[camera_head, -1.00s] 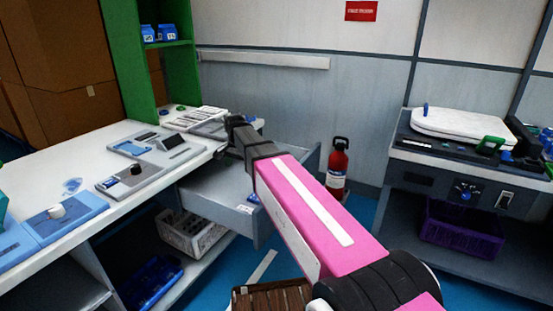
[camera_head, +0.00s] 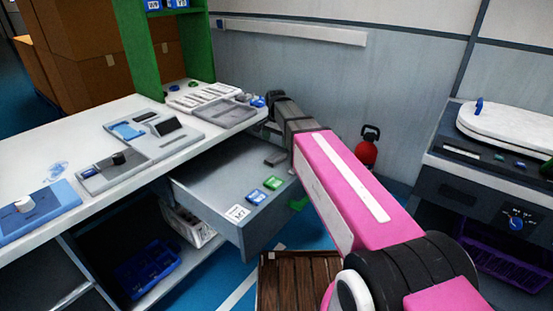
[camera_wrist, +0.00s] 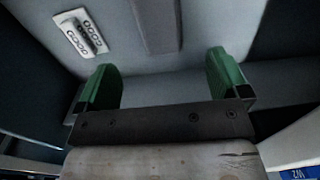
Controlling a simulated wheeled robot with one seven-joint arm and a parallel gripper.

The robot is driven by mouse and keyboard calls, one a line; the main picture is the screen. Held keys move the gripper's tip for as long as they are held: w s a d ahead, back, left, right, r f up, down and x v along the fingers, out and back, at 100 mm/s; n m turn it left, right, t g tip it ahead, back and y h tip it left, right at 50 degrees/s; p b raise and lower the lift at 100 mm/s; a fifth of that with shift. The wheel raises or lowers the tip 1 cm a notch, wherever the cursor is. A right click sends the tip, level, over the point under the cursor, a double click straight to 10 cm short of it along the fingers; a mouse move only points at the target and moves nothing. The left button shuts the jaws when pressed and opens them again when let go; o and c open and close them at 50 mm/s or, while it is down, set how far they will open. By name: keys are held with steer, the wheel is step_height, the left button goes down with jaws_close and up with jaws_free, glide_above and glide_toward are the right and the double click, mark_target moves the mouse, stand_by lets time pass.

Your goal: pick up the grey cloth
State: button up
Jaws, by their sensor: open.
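I cannot pick out a grey cloth with certainty. A small dark grey piece (camera_head: 275,158) lies at the back right of the open grey drawer (camera_head: 205,180), partly close behind my arm; I cannot tell if it is cloth. My gripper (camera_wrist: 163,85) shows in the wrist view with its two green fingers wide apart and nothing between them. Beyond the fingers is a plain grey surface with a darker strip and a white panel with round holes (camera_wrist: 80,33). In the head view my pink arm reaches over the drawer's right side, and the gripper is not clearly seen there.
A blue item (camera_head: 256,196) and a green item (camera_head: 272,183) lie in the drawer. The white worktop (camera_head: 70,150) holds devices and trays. A brown slatted crate (camera_head: 300,285) stands below the drawer. A red extinguisher (camera_head: 367,152) and a dark bench (camera_head: 450,180) are at right.

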mark_target(275, 156)
steer(key=shift+s+a+f, duration=0.1)
steer(key=shift+s+f, duration=0.05)
steer(key=shift+f, duration=1.95)
steer(key=shift+s+a+f, duration=0.1)
steer(key=shift+f, duration=1.95)
steer(key=c, duration=1)
